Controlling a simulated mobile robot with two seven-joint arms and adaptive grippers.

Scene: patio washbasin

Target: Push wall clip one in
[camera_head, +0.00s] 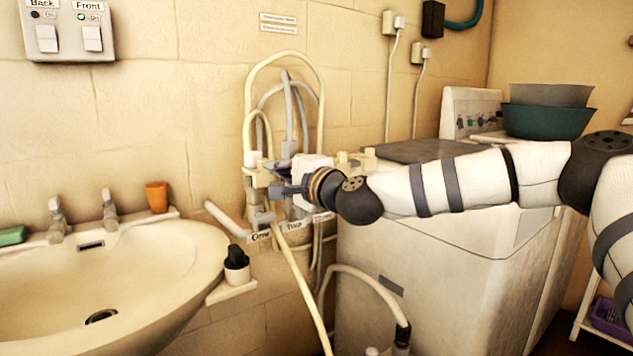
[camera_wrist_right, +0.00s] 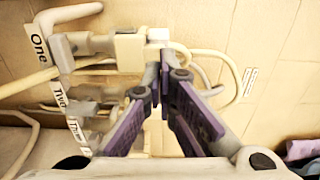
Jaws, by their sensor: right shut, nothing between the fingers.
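The label "One" (camera_wrist_right: 38,45) is at the upper left of the right wrist view. Beside it, cream and white clip one (camera_wrist_right: 130,52) holds a pale hose. In the head view, clip one (camera_head: 256,178) is at the left of the hose cluster on the wall. My right gripper (camera_wrist_right: 164,62) is shut and empty, its fingertips close together at clip one's right end; I cannot tell whether they touch. In the head view my right gripper (camera_head: 277,190) is in front of the clips and hides part of them. My left gripper is not in view.
Labels "Two" (camera_wrist_right: 61,92) and "Three" (camera_wrist_right: 74,128) mark neighbouring clips. Several hoses (camera_head: 286,62) loop above the clips. A washbasin (camera_head: 150,270) is at left, with an orange cup (camera_head: 157,196) on its rim. A white washing machine (camera_head: 430,250) stands under my right arm.

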